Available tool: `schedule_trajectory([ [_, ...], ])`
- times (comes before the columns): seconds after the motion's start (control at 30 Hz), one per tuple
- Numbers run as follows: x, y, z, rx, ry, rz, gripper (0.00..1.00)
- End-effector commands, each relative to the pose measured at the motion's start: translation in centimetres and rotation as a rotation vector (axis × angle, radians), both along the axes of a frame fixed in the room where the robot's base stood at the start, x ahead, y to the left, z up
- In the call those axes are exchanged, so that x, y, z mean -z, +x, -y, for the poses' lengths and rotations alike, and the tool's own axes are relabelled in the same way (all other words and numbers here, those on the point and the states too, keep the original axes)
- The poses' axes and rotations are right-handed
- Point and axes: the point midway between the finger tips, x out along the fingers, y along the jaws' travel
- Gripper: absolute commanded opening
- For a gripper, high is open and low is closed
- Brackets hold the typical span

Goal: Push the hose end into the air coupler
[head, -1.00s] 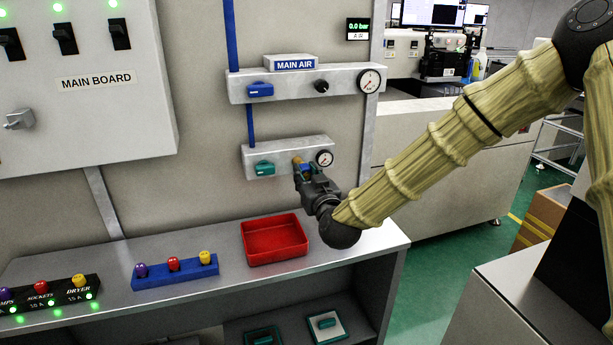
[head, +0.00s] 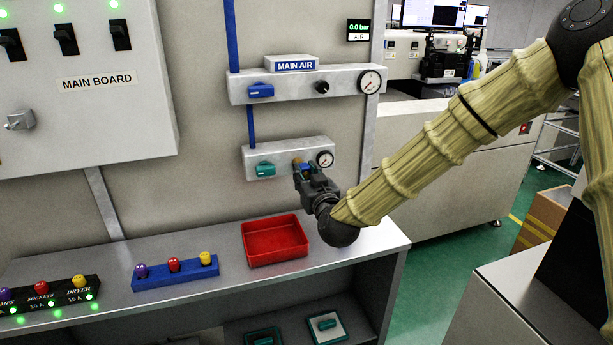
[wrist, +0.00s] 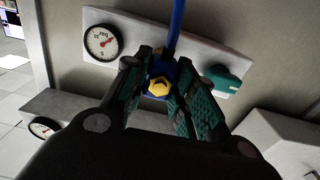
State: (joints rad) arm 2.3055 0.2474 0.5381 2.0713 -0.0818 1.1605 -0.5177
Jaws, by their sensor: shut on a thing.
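My gripper (head: 304,174) is shut on the hose end, close in front of the lower wall panel. In the wrist view the hose end (wrist: 159,86) shows as a yellow hex tip with blue around it between the fingers, and a blue hose (wrist: 176,30) runs from it toward the picture's top. The brass air coupler (head: 297,160) shows at the panel just past my fingertips. The hose end is at or very near the coupler; my fingers hide the meeting point, so I cannot tell whether it is inside.
The lower panel (head: 285,148) carries a green valve handle (head: 265,169) left of the coupler and a gauge (head: 325,159) to its right. The MAIN AIR panel (head: 305,80) is above. A red tray (head: 275,254) and a blue block with knobs (head: 175,276) stand on the bench below.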

Motion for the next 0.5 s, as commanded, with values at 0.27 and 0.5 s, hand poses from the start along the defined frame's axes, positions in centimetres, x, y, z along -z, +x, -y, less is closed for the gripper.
schedule_trajectory([
  [0.27, 0.00, 0.24, -0.09, 0.000, 0.000, 0.000, 0.43],
  [0.5, 0.00, 0.25, -0.08, 0.000, 0.000, 0.000, 0.51],
])
